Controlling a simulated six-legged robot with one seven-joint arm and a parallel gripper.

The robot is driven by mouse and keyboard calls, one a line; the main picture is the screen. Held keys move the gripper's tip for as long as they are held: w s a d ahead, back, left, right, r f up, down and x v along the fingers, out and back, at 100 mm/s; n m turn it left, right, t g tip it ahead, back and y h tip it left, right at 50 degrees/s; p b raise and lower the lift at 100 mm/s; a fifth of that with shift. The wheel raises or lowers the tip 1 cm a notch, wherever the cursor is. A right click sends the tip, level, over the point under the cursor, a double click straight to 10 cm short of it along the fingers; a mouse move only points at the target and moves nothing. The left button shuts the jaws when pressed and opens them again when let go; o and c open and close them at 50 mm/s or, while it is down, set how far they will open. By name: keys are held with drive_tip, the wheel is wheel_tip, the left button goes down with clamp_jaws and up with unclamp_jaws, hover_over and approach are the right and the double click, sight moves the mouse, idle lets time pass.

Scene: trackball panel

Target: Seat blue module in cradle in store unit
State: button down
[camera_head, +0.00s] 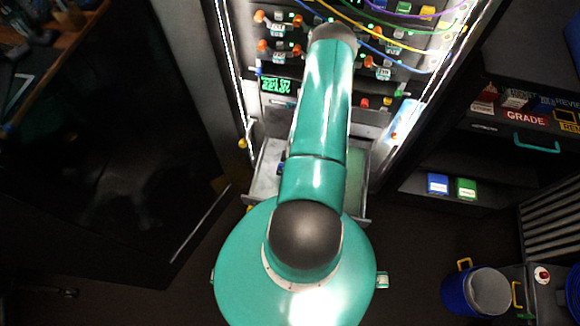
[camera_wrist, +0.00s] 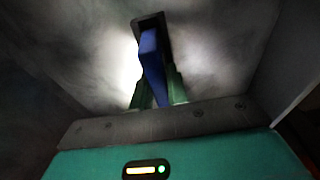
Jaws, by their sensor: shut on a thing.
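In the wrist view my gripper (camera_wrist: 157,84) is shut on the blue module (camera_wrist: 152,58), with one green finger on each side of it. The module is a narrow upright slab. Its far end is at a dark slot (camera_wrist: 151,20) in a pale grey surface, which looks like the cradle. I cannot tell how deep the module sits in it. In the head view my arm reaches toward an open grey drawer (camera_head: 265,172) below the panel and hides my gripper. A small blue patch at the arm's left edge may be part of a module.
The lit panel (camera_head: 282,60) with orange knobs and hanging cables stands above the drawer. Shelves at right hold a blue box (camera_head: 437,184) and a green box (camera_head: 466,188). A blue bin (camera_head: 478,290) is at the lower right. Pale walls flank my gripper closely.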

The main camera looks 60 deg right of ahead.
drive_tip(key=shift+f, duration=0.45)
idle(0.3)
drive_tip(key=c, duration=1.3)
unclamp_jaws()
wheel_tip(320, 180, up, 14)
drive_tip(key=s, duration=0.2)
drive_tip(key=shift+d+f, duration=0.15)
drive_tip(key=shift+d, duration=0.3)
